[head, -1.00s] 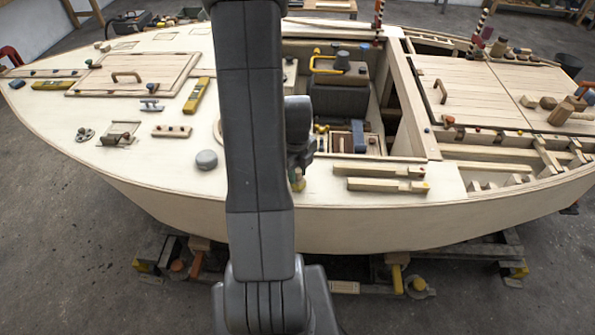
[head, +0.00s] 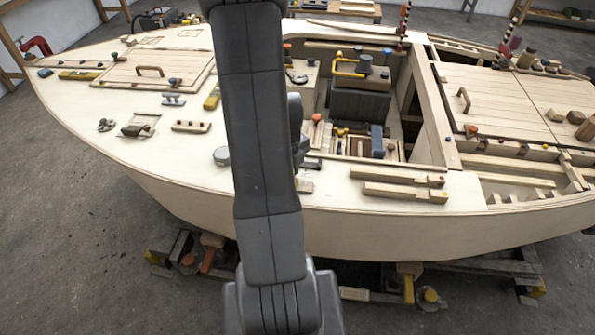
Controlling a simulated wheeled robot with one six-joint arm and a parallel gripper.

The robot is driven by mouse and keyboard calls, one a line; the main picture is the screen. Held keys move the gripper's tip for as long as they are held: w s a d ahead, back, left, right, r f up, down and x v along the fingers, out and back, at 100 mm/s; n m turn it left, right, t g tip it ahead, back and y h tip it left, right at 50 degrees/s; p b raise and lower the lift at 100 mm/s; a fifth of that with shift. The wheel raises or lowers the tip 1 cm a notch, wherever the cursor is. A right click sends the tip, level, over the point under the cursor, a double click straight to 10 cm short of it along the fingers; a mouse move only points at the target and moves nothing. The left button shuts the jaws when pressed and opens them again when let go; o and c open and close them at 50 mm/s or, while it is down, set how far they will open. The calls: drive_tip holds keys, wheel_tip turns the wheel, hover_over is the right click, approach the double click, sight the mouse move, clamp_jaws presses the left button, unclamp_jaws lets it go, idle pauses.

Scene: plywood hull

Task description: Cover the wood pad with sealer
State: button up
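My grey arm rises through the middle of the view, in front of the plywood hull (head: 190,195). My gripper does not show; the arm hides it, with only a dark part of the arm's far side visible at its right edge. I cannot tell which piece is the wood pad. A small pale wood piece (head: 304,186) lies on the near side deck, just right of the arm. Two pale wood strips (head: 395,191) lie on the deck further right. No sealer can be made out for certain; a small grey round can or cap (head: 221,156) stands left of the arm.
The open cockpit holds a dark box (head: 358,105) with a yellow handle and a tray of small items (head: 352,143). A hatch (head: 140,70), cleats and blocks sit on the foredeck. Hatch boards (head: 480,95) lie right. Trestle supports (head: 205,258) stand beneath the hull.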

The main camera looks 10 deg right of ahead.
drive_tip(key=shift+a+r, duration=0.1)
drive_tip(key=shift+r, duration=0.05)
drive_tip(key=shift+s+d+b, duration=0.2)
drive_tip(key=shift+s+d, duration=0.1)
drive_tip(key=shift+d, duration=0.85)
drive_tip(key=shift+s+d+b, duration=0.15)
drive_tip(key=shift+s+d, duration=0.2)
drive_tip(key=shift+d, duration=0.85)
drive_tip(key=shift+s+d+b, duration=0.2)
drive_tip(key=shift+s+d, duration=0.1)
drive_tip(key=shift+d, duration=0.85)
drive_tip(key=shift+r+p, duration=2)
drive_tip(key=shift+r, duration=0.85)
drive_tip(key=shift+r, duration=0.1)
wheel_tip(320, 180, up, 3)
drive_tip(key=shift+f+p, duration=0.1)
drive_tip(key=shift+p, duration=0.9)
